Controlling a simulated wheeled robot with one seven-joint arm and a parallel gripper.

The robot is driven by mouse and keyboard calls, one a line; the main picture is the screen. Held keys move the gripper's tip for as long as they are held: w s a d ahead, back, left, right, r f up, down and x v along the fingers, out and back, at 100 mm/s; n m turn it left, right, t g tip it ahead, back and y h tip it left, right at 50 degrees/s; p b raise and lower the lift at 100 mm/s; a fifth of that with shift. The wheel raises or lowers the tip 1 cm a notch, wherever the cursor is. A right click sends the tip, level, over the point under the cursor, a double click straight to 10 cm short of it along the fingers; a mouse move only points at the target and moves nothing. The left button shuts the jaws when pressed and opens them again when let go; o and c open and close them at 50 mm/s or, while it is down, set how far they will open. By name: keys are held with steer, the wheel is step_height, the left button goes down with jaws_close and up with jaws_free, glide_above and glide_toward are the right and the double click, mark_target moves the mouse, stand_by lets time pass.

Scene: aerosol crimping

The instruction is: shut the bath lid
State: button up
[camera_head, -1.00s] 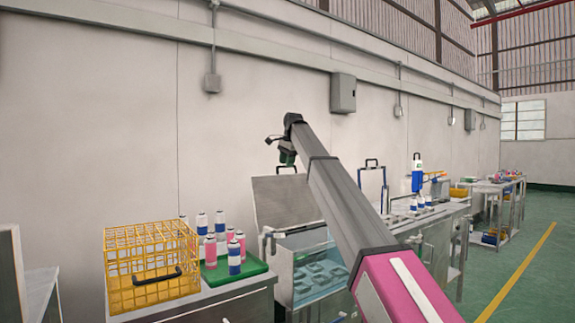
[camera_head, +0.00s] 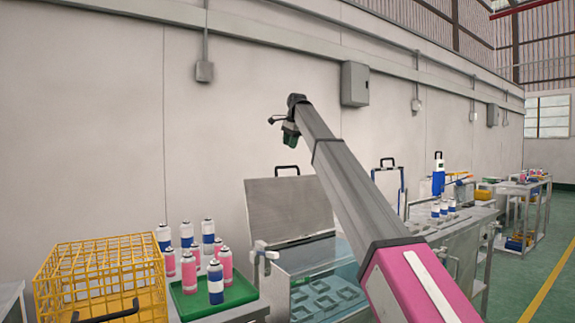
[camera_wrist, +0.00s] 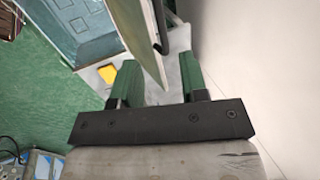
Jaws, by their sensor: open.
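The bath (camera_head: 322,262) is a clear-walled tank with several grey shapes inside. Its grey lid (camera_head: 288,210) stands open and upright at the wall side, with a dark handle (camera_head: 286,168) on its top edge. My gripper (camera_head: 289,136) is above the lid in the head view, small and partly unclear. In the wrist view my gripper (camera_wrist: 160,72) has its two green fingers apart. The lid (camera_wrist: 143,40) is seen nearly edge-on there, its lower end in line with the gap between the fingers. Its handle (camera_wrist: 161,28) shows beyond. I cannot tell the distance; no contact shows.
A yellow wire basket (camera_head: 100,275) and a green tray (camera_head: 232,297) with several pink and blue-white cans stand left of the bath. A bench with a blue and white device (camera_head: 438,178) stands to the right. The wall is close behind the lid.

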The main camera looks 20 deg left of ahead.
mark_target(286, 167)
steer(key=x, duration=1)
jaws_close()
